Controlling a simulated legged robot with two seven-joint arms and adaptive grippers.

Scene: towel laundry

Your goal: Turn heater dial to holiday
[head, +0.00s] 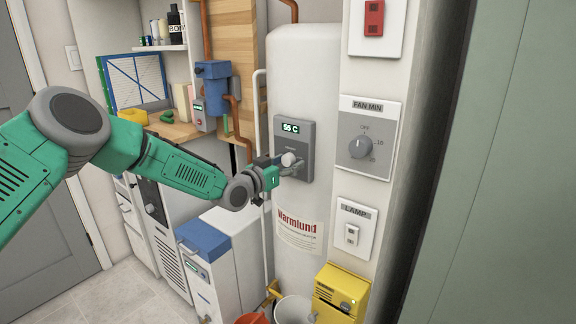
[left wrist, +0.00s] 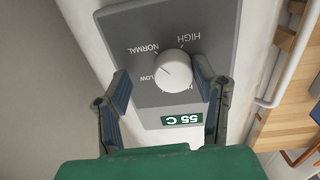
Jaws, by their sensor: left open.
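The heater is a white upright tank (head: 295,85) with a grey control panel (head: 301,132) reading 55 C. Its round white dial (head: 289,159) shows larger and upside down in the left wrist view (left wrist: 173,69), with the labels HIGH, NORMAL and LOW around it. A further label beginning with H is mostly hidden by the dial. A faint mark shows on the dial's left side, but its exact setting is hard to tell. My left gripper (left wrist: 163,84) is open, with a finger on either side of the dial and a gap on the left. My right gripper is not in view.
A FAN MIN timer (head: 368,138) and a LAMP switch (head: 353,230) are on the wall right of the tank. A white pipe (head: 258,110) runs left of it. A yellow box (head: 339,292) and a white bucket (head: 293,311) are below.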

